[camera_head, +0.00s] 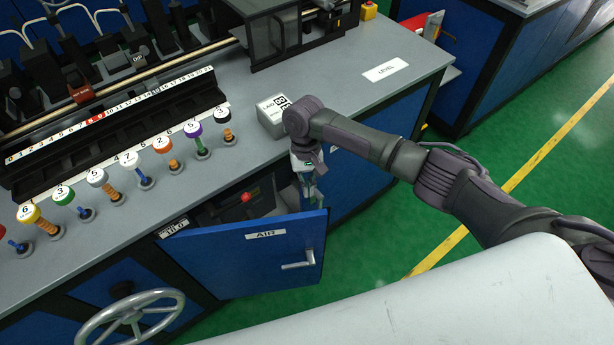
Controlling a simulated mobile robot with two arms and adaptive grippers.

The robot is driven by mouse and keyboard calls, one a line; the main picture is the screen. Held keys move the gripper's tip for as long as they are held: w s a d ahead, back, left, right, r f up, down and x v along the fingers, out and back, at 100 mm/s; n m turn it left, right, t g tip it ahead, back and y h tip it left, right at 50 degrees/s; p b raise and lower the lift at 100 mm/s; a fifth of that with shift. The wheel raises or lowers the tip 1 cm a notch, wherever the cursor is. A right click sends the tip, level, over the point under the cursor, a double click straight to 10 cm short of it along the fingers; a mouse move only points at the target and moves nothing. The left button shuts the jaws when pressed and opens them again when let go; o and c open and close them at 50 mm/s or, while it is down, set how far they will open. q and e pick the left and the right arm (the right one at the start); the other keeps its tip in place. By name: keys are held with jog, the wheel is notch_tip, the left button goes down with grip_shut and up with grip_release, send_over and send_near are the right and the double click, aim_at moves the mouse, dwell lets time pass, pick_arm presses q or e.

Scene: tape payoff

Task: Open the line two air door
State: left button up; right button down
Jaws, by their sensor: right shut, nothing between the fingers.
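The blue air door (247,262), labelled AIR, stands swung open from the cabinet front below the grey bench. Its lever handle (298,262) is at the door's right side. Behind the door the dark cabinet opening (262,203) shows, with a red knob (246,197) inside. My right gripper (312,196) points down at the opening's right side, just beyond the door's upper right corner. It is shut and empty; whether it touches the door's edge I cannot tell. My left gripper is out of view.
On the bench are several numbered colored knobs (132,160), a number scale (110,113) and a small white box (273,113) close to my right wrist. A handwheel (133,318) stands out at lower left. Green floor (375,225) lies free right of the door.

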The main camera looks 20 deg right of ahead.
aim_at(311, 213)
jog(key=s+f, duration=0.1)
jog(key=s+f+p, duration=0.1)
jog(key=s+f, duration=0.1)
jog(key=s+f+p, duration=0.1)
jog(key=shift+s+a+f, duration=0.25)
jog(key=shift+s+f, duration=0.05)
jog(key=shift+s, duration=0.1)
jog(key=shift+f, duration=0.1)
